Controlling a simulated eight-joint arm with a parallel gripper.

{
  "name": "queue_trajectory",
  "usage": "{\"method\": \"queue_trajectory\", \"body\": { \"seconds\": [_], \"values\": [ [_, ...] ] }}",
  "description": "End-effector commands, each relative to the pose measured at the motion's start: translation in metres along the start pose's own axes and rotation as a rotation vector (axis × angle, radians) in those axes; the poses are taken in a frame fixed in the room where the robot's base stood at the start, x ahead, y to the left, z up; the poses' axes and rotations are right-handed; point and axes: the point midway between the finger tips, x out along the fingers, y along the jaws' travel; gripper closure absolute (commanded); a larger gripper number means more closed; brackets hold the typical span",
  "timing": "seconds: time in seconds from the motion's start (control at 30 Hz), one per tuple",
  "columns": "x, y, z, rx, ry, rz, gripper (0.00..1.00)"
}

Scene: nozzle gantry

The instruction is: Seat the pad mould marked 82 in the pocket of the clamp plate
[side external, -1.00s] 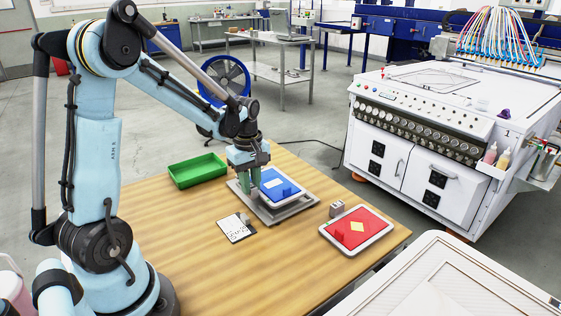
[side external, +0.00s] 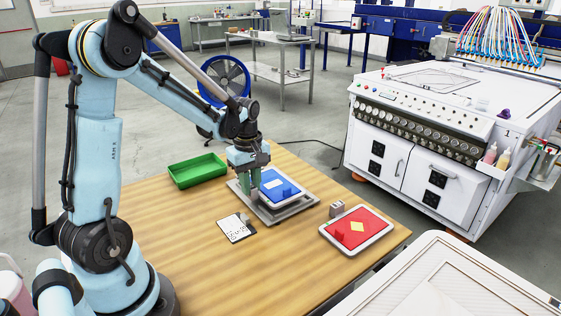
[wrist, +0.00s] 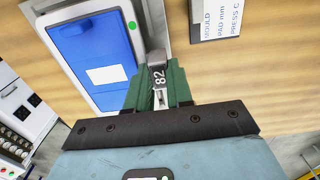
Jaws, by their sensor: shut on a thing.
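The blue pad mould (side external: 278,187) has a white rim, a white label and a raised blue block. It lies over the grey clamp plate (side external: 285,215), and it also shows in the wrist view (wrist: 88,55) with a green dot on its rim. A grey tab marked 82 (wrist: 158,74) stands at the mould's edge, between my green fingers. My gripper (side external: 247,187) is shut on this tab, and the wrist view shows its fingers (wrist: 158,92) on both sides. Whether the mould lies flush in the pocket I cannot tell; my fingers hide its near left corner.
A green tray (side external: 197,171) stands behind left. A clipboard (side external: 236,229) lies in front of the plate. The front of the wooden table (side external: 240,275) is clear.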

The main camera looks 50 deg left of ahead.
Motion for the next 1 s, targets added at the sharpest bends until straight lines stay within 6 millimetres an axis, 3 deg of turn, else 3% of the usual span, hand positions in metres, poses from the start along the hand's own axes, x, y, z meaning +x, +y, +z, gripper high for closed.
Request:
{"method": "queue_trajectory", "body": {
  "seconds": [1.0],
  "values": [
    [0.016, 0.0, 0.0, 0.0, 0.0, 0.001, 1.0]
  ]
}}
